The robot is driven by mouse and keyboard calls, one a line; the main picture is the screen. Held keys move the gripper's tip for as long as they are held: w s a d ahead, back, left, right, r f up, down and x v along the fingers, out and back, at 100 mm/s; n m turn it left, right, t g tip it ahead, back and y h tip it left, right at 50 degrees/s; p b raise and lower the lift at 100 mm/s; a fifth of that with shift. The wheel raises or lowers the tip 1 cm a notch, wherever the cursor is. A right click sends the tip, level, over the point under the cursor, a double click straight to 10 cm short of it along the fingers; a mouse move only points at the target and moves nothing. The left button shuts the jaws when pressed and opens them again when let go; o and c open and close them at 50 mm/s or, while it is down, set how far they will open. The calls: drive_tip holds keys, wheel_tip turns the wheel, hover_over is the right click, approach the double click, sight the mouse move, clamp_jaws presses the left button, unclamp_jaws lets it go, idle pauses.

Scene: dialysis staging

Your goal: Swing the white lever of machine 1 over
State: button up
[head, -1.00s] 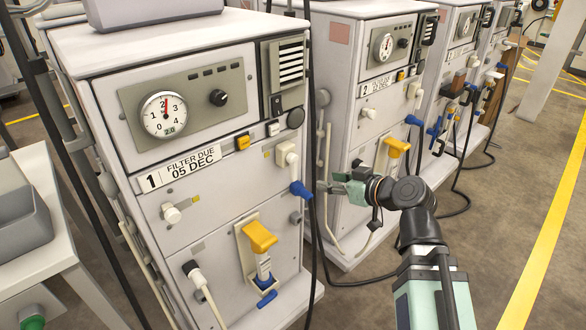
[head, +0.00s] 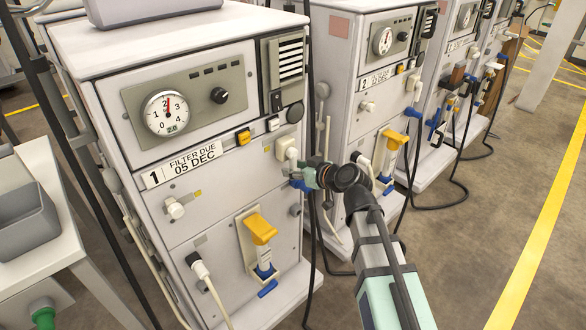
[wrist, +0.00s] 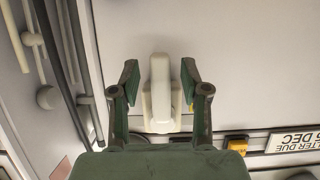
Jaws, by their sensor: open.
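Machine 1 (head: 130,95) stands at the left of the head view, with a "1 FILTER DUE 05 DEC" label. Its white lever (head: 289,149) is at the right side of the front panel, above a blue fitting, and is partly hidden by my gripper (head: 308,176). In the wrist view, which is upside down, the white lever (wrist: 160,85) lies between the two fingers of my gripper (wrist: 159,80). The fingers are open, with a gap on each side of the lever, and do not appear to touch it.
A yellow handle (head: 260,229) juts from machine 1's lower panel, with a white hose connector (head: 198,266) to its left. Machine 2 (head: 340,60) stands close at the right. Dark cables hang between the machines. Open floor (head: 470,250) lies at the right.

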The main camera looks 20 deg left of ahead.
drive_tip(key=shift+w+a+f, duration=0.25)
drive_tip(key=shift+w+a, duration=0.05)
drive_tip(key=shift+a, duration=0.25)
clamp_jaws()
